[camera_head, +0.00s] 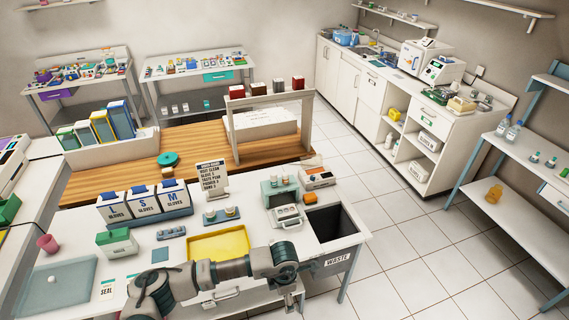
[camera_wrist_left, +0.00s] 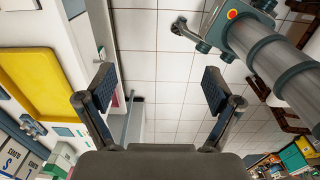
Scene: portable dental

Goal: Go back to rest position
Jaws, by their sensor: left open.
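My left gripper (camera_wrist_left: 158,88) is open in the left wrist view. Its two dark-padded fingers stand wide apart, with nothing between them but white floor tiles below. In the head view my left arm comes in at the bottom, left of centre, and reaches right across the front of the white table (camera_head: 130,250). Its hand end is low near the table's front edge, and its fingers are hard to make out there. My right gripper is not seen in either view.
A yellow tray (camera_head: 218,245) lies behind my arm and shows at left in the wrist view (camera_wrist_left: 40,65). A dark waste bin opening (camera_head: 330,222) is at the table's right end. Glove boxes (camera_head: 143,203) and a sign stand farther back. Tiled floor (camera_head: 420,255) is clear to the right.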

